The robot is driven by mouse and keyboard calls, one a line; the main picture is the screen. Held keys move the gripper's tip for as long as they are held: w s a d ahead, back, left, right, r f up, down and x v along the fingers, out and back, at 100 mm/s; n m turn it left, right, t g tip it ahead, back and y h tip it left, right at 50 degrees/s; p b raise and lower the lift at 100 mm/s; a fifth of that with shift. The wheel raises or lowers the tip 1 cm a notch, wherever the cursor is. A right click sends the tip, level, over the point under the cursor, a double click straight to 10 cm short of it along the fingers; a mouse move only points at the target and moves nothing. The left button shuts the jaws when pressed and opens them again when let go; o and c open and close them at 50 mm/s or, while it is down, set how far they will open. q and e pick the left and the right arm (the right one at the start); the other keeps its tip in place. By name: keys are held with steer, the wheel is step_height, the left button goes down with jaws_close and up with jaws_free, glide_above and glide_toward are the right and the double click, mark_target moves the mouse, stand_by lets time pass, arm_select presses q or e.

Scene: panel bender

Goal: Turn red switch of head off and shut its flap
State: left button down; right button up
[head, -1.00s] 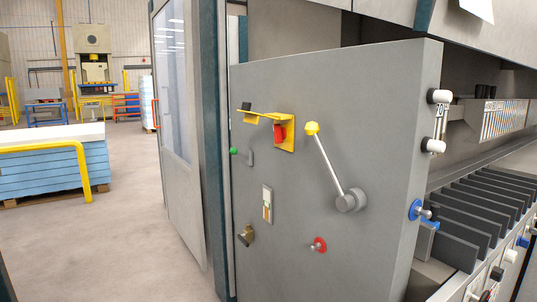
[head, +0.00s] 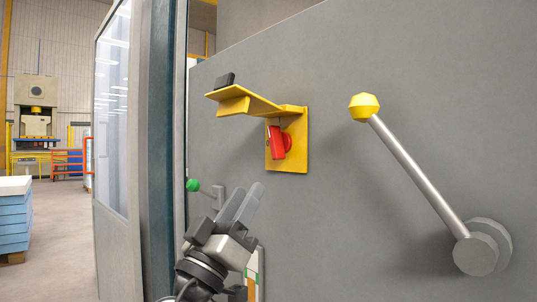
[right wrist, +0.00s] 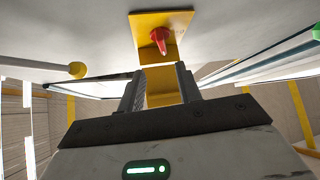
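The red switch (head: 279,143) is a knob on a yellow plate (head: 300,150) on the grey panel; its handle looks about upright. The yellow flap (head: 245,98) is raised, sticking out from the top of the plate, with a black grip (head: 225,79) at its outer end. My right gripper (head: 250,198) is below and left of the switch, fingers pointing up, open and empty, apart from both. In the right wrist view the red switch (right wrist: 160,40) is beyond the fingertips, and the flap (right wrist: 160,85) shows between the fingers. My left gripper is not in view.
A long lever with a yellow knob (head: 364,106) stands right of the switch. A small lever with a green knob (head: 193,185) is left of my right gripper. A glazed door (head: 113,110) is at the left. Open floor (head: 65,225) lies beyond it.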

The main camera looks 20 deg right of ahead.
mark_target(272, 150)
steer(key=p+x, duration=0.1)
steer(key=x, duration=1)
steer(key=shift+w+d+r, duration=0.1)
steer(key=shift+w, duration=0.1)
jaws_close()
